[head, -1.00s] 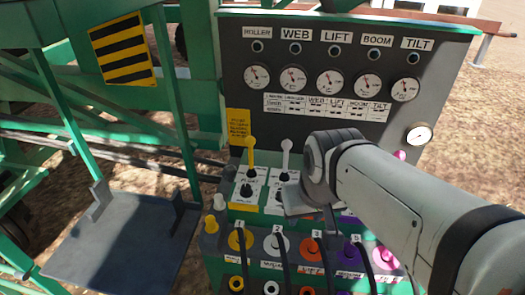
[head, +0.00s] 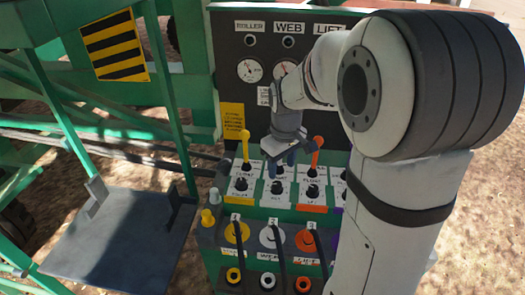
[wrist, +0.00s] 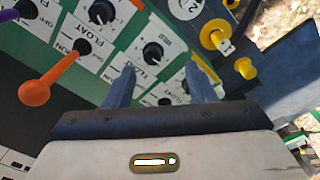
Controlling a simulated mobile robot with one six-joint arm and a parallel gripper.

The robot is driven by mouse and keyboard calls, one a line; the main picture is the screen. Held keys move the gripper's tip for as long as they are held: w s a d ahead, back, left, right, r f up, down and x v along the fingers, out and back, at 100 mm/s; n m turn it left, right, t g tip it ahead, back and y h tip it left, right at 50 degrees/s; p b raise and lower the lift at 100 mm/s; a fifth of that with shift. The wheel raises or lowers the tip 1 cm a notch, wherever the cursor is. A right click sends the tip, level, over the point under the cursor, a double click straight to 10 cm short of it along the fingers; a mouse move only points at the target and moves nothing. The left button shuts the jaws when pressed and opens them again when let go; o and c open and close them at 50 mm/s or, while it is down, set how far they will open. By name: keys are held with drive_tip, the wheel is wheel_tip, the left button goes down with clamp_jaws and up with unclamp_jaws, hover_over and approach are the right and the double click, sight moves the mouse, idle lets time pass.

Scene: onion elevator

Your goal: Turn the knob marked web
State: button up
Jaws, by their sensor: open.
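A WEB label (head: 289,28) is on the upper panel, above a small round fitting (head: 289,42). Lower down is a row of black knobs on white plates. The second knob (head: 277,187) is in the web column, but its plate lettering is too small to read. My gripper (head: 280,157) hangs above this row, pointing down at the second column. In the wrist view my gripper (wrist: 160,75) is open and empty. A black knob (wrist: 152,52) with FLOAT lettering beside it shows beyond and between the fingers, apparently untouched.
A yellow lever (head: 245,146) stands left of my gripper and an orange lever (head: 315,145) right of it. Numbered hose couplings (head: 272,236) with black hoses are below. A dark metal tray (head: 115,240) is at the left. My arm covers the panel's right side.

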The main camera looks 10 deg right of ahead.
sight(276, 183)
drive_tip(key=shift+n+g, duration=0.3)
drive_tip(key=shift+n, duration=0.4)
drive_tip(key=w+f, duration=0.3)
drive_tip(key=shift+w+f, duration=0.15)
drive_tip(key=shift+w, duration=0.25)
drive_tip(key=shift+w+f, duration=0.1)
drive_tip(key=shift+f, duration=0.15)
wheel_tip(276, 183, down, 8)
drive_tip(key=shift+r+p, duration=0.15)
drive_tip(key=shift+p, duration=0.5)
drive_tip(key=shift+c, duration=0.2)
drive_tip(key=shift+w, duration=0.1)
drive_tip(key=c, duration=0.9)
